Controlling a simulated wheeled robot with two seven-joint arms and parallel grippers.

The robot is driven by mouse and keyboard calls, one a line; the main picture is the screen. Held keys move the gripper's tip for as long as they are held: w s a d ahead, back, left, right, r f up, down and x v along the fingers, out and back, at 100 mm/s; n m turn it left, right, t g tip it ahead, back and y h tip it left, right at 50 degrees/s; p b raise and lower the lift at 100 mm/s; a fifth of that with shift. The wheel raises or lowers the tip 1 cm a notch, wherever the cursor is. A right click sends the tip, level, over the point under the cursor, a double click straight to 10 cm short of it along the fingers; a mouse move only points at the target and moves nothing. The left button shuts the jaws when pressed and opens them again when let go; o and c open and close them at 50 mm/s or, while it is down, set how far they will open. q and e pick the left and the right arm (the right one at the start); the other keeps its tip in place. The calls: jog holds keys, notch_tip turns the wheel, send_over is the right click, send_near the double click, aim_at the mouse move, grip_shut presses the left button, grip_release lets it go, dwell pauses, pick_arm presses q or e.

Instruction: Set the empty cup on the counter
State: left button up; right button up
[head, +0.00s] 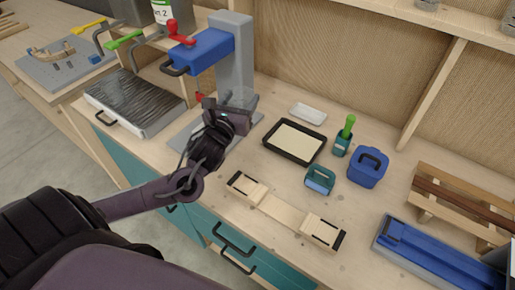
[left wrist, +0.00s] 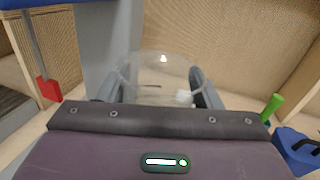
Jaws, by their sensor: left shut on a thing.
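My left gripper (head: 236,108) is in front of the grey column of a blue-armed press, above its grey base plate (head: 191,138). It is shut on a clear, see-through cup (left wrist: 158,70), which shows upright between the two fingers in the left wrist view. In the head view the cup (head: 238,96) is faint and mostly hidden by the gripper. It looks empty, apart from a small white patch at its lower right that I cannot make out. The wooden counter (head: 270,179) spreads to the right of the gripper. My right gripper is not in view.
The press's grey column (head: 234,60) and blue arm (head: 203,50) stand close behind the gripper. A black-rimmed tray (head: 294,141), a green-handled tool in a holder (head: 342,142), a blue box (head: 368,168), a teal container (head: 320,180) and a wooden jig (head: 285,211) occupy the counter.

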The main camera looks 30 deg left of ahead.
pick_arm(q)
notch_tip(320, 180, down, 15)
jog(key=shift+p, duration=0.55)
jog(key=shift+f, duration=0.2)
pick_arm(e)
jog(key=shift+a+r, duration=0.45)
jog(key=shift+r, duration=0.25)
pick_arm(q)
jog(key=shift+f, duration=0.15)
jog(key=o, duration=0.8)
jog(key=shift+c, duration=0.2)
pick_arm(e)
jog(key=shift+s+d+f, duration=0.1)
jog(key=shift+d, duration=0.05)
